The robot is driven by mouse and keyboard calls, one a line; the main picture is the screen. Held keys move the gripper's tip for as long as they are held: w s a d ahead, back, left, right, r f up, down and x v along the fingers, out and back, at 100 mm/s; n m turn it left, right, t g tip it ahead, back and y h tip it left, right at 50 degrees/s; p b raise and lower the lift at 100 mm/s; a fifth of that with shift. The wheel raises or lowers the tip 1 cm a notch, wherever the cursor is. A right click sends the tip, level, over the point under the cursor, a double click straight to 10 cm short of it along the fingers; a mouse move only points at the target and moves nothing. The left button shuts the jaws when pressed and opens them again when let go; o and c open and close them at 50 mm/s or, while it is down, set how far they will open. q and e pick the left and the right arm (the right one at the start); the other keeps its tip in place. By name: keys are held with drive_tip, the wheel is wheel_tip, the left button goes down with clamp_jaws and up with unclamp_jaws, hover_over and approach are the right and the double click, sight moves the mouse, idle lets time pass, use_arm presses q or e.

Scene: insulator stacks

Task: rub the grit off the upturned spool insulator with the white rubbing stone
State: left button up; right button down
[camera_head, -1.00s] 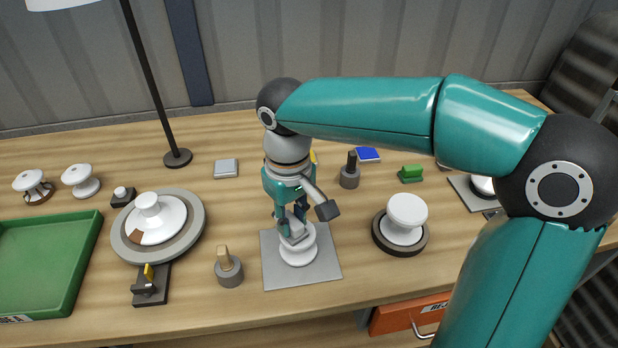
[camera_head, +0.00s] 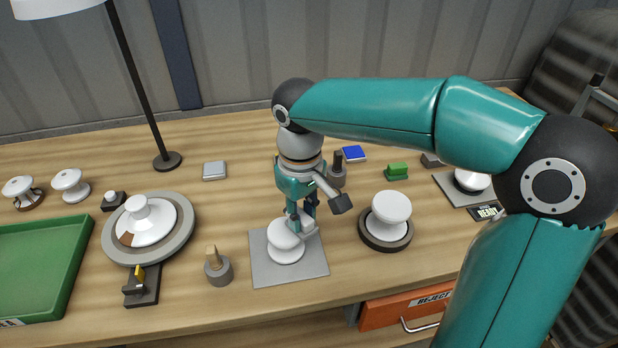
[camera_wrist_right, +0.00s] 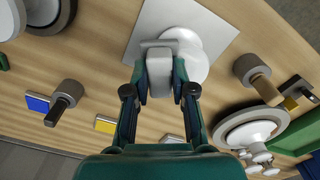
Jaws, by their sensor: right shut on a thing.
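The white spool insulator (camera_head: 284,254) stands on a grey square mat (camera_head: 312,268) near the front of the bench. My right gripper (camera_head: 302,215) is above its right side, shut on the pale rubbing stone (camera_head: 300,228). The stone overlaps the right part of the spool's top; contact is hard to judge. In the right wrist view the stone (camera_wrist_right: 160,72) sits between both fingertips (camera_wrist_right: 161,90), with the spool (camera_wrist_right: 192,50) beyond it. I cannot make out grit on the spool; the stone hides part of it. My left gripper is not in view.
A round turntable (camera_head: 112,240) with a white insulator and a green tray (camera_head: 70,270) are at left. A wooden-handled tool (camera_head: 217,268) stands left of the mat. Another spool (camera_head: 390,208) on a dark base stands at right. A lamp pole (camera_head: 134,85) rises behind.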

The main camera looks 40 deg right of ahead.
wheel_tip(320, 180, up, 3)
drive_tip(key=shift+w+f+p, duration=0.1)
drive_tip(key=shift+f+p, duration=0.05)
drive_tip(key=shift+p, duration=0.2)
wheel_tip(320, 180, up, 4)
drive_tip(key=p, duration=0.4)
drive_tip(key=shift+r, duration=0.25)
drive_tip(key=shift+r+p, duration=0.55)
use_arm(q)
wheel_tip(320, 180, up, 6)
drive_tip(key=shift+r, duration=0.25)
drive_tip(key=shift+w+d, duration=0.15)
